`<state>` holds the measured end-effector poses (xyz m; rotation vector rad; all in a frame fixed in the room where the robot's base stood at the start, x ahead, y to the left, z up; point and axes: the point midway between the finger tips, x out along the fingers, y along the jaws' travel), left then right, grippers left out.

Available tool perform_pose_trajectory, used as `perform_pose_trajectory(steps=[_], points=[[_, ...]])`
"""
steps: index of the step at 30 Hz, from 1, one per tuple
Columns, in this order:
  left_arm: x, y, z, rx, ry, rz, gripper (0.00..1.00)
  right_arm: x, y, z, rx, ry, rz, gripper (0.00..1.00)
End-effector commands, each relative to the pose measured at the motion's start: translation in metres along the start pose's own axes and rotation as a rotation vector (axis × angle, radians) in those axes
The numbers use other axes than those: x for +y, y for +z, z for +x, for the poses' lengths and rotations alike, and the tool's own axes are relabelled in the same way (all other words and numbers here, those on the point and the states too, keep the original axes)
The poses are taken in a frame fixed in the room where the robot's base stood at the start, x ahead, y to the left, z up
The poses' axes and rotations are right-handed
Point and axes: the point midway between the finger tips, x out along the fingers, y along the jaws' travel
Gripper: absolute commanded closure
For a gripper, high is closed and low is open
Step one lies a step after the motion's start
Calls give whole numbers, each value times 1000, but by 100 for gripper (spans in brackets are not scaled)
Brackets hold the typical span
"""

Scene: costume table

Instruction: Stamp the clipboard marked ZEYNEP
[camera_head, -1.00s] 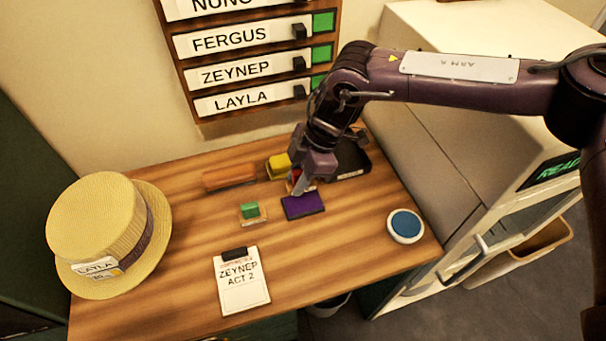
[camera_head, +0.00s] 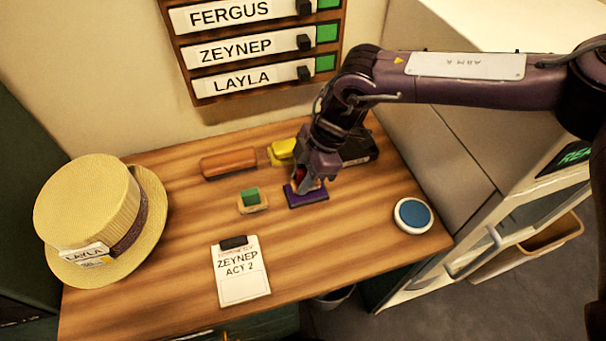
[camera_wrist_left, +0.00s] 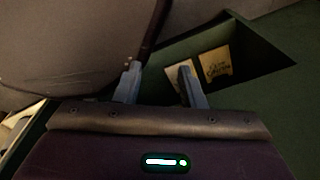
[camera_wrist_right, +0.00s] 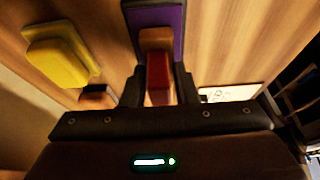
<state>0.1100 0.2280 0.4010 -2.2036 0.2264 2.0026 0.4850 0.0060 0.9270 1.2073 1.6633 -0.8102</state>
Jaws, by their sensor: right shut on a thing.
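The clipboard marked ZEYNEP ACT 2 (camera_head: 243,285) lies on the front middle of the table, with a dark clip at its top. My right gripper (camera_head: 310,180) is shut on a red stamp (camera_wrist_right: 158,78), which is over the purple ink pad (camera_head: 309,197). In the right wrist view the stamp's wooden base overlaps the purple pad (camera_wrist_right: 172,16); I cannot tell for sure whether they touch.
A straw hat (camera_head: 92,218) tagged LAYLA stands at the left. A brown block (camera_head: 229,163) lies at the back, and a round blue-topped dish (camera_head: 412,215) at the right edge. A name board (camera_head: 250,50) hangs above. Bare wood lies between pad and clipboard.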

Motion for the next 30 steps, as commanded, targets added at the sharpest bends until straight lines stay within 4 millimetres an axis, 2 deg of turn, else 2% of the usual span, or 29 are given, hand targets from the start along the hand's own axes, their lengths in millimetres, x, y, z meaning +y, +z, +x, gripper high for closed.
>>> perform_pose_trajectory(steps=[30], points=[[-3, 3, 5, -5, -4, -2, 64, 0, 3, 8, 1, 0, 1, 88]])
